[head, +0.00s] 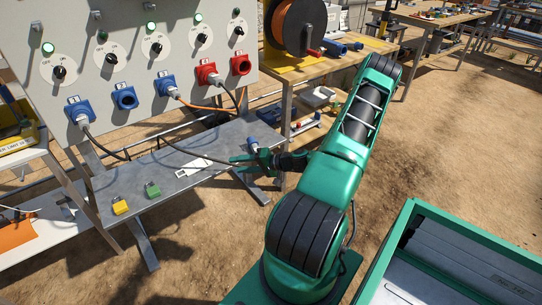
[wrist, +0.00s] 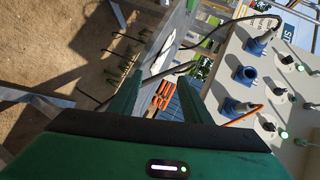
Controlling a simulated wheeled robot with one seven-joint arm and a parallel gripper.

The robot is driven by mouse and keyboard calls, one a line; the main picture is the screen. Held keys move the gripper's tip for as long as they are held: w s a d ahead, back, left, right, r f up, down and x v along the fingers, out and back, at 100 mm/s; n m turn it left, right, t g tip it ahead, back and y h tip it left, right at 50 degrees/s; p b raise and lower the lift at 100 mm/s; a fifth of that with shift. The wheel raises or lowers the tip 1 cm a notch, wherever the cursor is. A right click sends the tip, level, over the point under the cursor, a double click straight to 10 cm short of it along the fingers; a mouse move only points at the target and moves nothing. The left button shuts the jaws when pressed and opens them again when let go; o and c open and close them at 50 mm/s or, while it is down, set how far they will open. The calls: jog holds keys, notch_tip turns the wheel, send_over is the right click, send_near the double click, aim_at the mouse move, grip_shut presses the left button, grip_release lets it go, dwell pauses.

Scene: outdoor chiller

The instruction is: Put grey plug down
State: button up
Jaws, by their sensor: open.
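My gripper (head: 238,165) reaches in from the right over the right part of the grey metal shelf (head: 185,188), below the socket panel. Its two green fingers are apart, and the wrist view shows no plug between them (wrist: 160,80). A grey and blue plug-like piece (head: 253,145) shows just behind the fingers in the head view, near the shelf's right end. I cannot tell whether it touches the shelf or the gripper. A dark cable (head: 185,151) runs from the left toward the fingers; its end is hidden there.
The socket panel (head: 135,45) carries blue and red sockets, some with plugs and cables. A yellow block (head: 120,207) and a green block (head: 152,190) lie on the shelf's left. A workbench with an orange cable reel (head: 299,25) stands behind. A green-rimmed container (head: 470,232) is at lower right.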

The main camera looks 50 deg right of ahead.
jog(key=s+a+r+n+g, duration=0.6)
jog(key=s+a+r+g, duration=0.1)
jog(key=a+g, duration=0.15)
jog(key=s+a+r+g+h, duration=0.2)
jog(key=s+a+r, duration=0.1)
jog(key=s+r, duration=0.7)
jog(key=s+a+r+m+g+h, duration=0.1)
jog(key=s+a+r+g+h, duration=0.1)
jog(key=s+r, duration=0.9)
notch_tip(320, 180, up, 2)
jog(key=shift+a+r+h, duration=0.1)
jog(key=shift+a+h, duration=0.45)
jog(key=shift+h, duration=0.15)
jog(key=shift+s+g, duration=0.15)
jog(key=shift+g, duration=0.1)
jog(key=shift+w+f, duration=0.25)
jog(key=shift+w, duration=0.35)
jog(key=shift+c, duration=0.2)
